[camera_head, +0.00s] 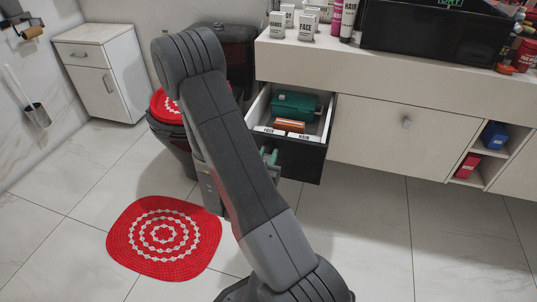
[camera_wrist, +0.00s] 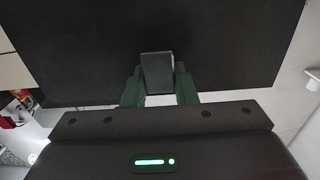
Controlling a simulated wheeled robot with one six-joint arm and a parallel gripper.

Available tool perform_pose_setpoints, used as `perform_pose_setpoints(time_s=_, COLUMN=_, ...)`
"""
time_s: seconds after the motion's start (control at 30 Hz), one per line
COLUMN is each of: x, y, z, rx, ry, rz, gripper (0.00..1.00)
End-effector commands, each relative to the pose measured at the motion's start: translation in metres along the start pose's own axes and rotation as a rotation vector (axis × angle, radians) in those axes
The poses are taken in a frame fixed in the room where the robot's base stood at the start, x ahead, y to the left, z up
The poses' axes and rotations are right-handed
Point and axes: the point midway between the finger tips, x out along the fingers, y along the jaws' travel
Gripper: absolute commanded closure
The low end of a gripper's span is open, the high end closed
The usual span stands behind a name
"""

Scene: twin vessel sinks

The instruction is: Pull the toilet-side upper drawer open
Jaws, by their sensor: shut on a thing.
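The upper drawer (camera_head: 303,160) on the toilet side stands pulled out from the vanity, with a dark front. Inside it are a green box (camera_head: 294,105), an orange-brown box (camera_head: 289,125) and white dividers labelled FACE and HAIR. My gripper (camera_head: 269,157) is at the drawer front, partly hidden by my arm. In the wrist view, its green fingers (camera_wrist: 158,78) are shut on a dark handle (camera_wrist: 157,72), one finger on each side. The dark drawer front (camera_wrist: 80,50) fills the wrist view behind the handle.
The toilet (camera_head: 170,125) with a red lid cover stands left of the drawer. A red and white mat (camera_head: 164,238) lies on the floor. A closed cabinet door (camera_head: 375,130) and shelf niches are to the right.

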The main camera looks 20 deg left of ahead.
Motion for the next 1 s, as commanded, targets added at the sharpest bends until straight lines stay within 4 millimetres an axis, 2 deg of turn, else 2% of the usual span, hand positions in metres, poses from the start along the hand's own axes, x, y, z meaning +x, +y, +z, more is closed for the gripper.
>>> perform_pose_setpoints(time_s=0.23, x=0.0, y=0.0, z=0.0, rx=-0.001, ry=-0.001, rz=0.001, gripper=1.0)
perform_pose_setpoints(time_s=0.27, x=0.0, y=0.0, z=0.0, rx=-0.001, ry=-0.001, rz=0.001, gripper=0.73)
perform_pose_setpoints(time_s=0.37, x=0.0, y=0.0, z=0.0, rx=-0.001, ry=-0.001, rz=0.001, gripper=0.53)
perform_pose_setpoints(time_s=0.73, x=-0.003, y=0.0, z=0.0, rx=-0.001, ry=-0.001, rz=-0.001, gripper=0.53)
perform_pose_setpoints(time_s=0.87, x=-0.017, y=-0.001, z=0.0, rx=-0.001, ry=-0.003, rz=-0.003, gripper=0.53)
perform_pose_setpoints(time_s=1.0, x=-0.04, y=-0.002, z=0.0, rx=-0.003, ry=-0.004, rz=-0.005, gripper=0.53)
